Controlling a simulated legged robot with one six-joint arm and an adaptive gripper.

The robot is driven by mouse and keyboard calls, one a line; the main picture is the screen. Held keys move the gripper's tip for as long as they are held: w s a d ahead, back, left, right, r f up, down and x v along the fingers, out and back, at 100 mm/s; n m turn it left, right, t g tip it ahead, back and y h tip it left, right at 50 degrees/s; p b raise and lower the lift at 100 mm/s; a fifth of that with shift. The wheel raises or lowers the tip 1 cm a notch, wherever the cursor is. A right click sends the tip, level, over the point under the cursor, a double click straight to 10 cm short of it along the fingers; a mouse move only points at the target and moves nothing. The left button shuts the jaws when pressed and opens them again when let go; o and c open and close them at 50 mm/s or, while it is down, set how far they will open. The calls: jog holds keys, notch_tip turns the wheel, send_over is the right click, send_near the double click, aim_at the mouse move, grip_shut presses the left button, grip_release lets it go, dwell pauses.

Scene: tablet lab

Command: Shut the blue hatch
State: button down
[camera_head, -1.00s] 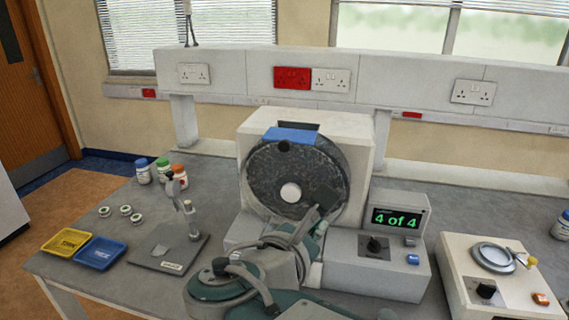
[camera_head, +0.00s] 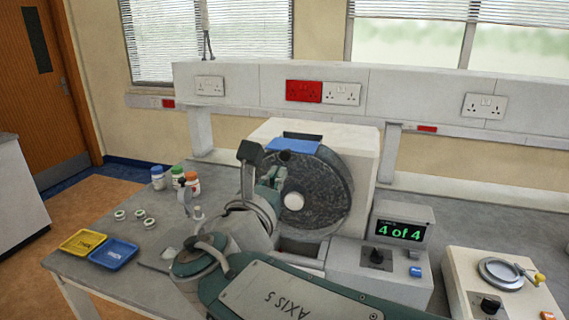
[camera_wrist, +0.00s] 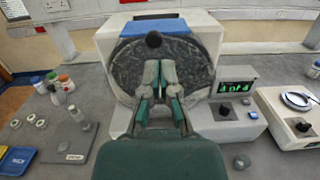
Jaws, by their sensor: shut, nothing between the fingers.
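The blue hatch (camera_head: 292,146) is a flat plate at the top front of the white drum machine (camera_head: 362,150). A dark opening shows just behind it, so it stands open. It also shows in the wrist view (camera_wrist: 155,27), above the dark round drum (camera_wrist: 193,62). My gripper (camera_head: 275,172) is in front of the drum's left side, lower than the hatch. In the wrist view my gripper (camera_wrist: 159,68) has its fingers close together, empty, pointing up in front of the drum. It appears apart from the hatch.
A display reading "4 of 4" (camera_head: 401,230) stands at the machine's right. Another device (camera_head: 505,290) is at the far right. Yellow (camera_head: 83,242) and blue (camera_head: 114,252) trays, small white pots and several bottles (camera_head: 176,178) are on the left. Wall sockets line the back.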

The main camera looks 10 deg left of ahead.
aim_at(289, 148)
jog(key=w, duration=0.3)
jog(key=shift+w, duration=0.4)
jog(key=shift+w+a+r, duration=0.1)
jog(key=shift+w+a, duration=0.05)
jog(key=shift+w, duration=0.35)
jog(key=w, duration=0.5)
jog(key=shift+w, duration=0.15)
jog(key=shift+r, duration=0.1)
